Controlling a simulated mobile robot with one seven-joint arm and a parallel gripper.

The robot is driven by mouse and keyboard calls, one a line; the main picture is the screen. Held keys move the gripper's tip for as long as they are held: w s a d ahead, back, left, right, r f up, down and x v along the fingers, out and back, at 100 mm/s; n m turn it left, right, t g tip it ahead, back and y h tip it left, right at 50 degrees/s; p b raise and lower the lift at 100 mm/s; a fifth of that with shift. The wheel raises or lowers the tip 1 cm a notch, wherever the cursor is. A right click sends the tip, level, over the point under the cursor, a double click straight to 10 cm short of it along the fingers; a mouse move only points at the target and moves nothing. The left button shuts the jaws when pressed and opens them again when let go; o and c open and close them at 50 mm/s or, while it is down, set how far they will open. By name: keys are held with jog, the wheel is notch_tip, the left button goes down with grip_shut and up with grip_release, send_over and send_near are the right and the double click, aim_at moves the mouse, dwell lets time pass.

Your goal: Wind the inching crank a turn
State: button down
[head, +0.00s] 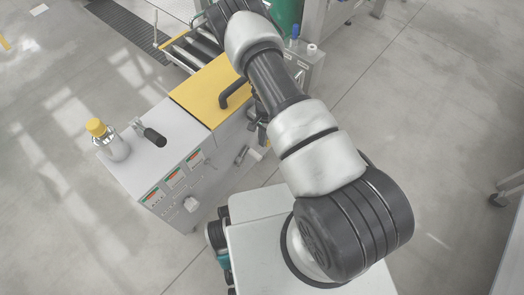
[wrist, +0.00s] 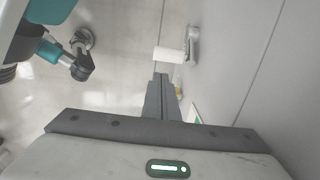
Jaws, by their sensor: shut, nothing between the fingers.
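The inching crank shows in the wrist view as a white cylindrical grip (wrist: 168,54) on a metal arm (wrist: 192,44), sticking out from the pale cabinet wall. In the head view the crank (head: 256,153) appears on the cabinet's front face, just below my wrist. My gripper (wrist: 161,77) is shut and empty in the wrist view. Its fingertips point toward the white grip and look a little short of it; I cannot tell the exact gap. In the head view my arm hides most of the gripper.
The grey cabinet (head: 150,177) carries a black-knobbed lever (head: 154,137), a yellow-capped bottle (head: 112,145) and a white front knob (head: 190,204). A yellow cover (head: 205,92) with a black handle lies behind. The cabinet wall (wrist: 245,70) runs close along the gripper's right.

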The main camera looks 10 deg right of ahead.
notch_tip(320, 180, down, 7)
jog(key=b, duration=0.1)
jog(key=shift+s+a+r, duration=0.15)
jog(key=shift+a, duration=0.05)
jog(key=shift+a+r, duration=0.1)
jog(key=shift+s+a+r, duration=0.1)
jog(key=shift+s+r, duration=0.05)
dwell(0.4)
jog(key=shift+s+a+r+t+h, duration=0.15)
jog(key=shift+a+r+t+h, duration=0.15)
jog(key=shift+t+h, duration=0.15)
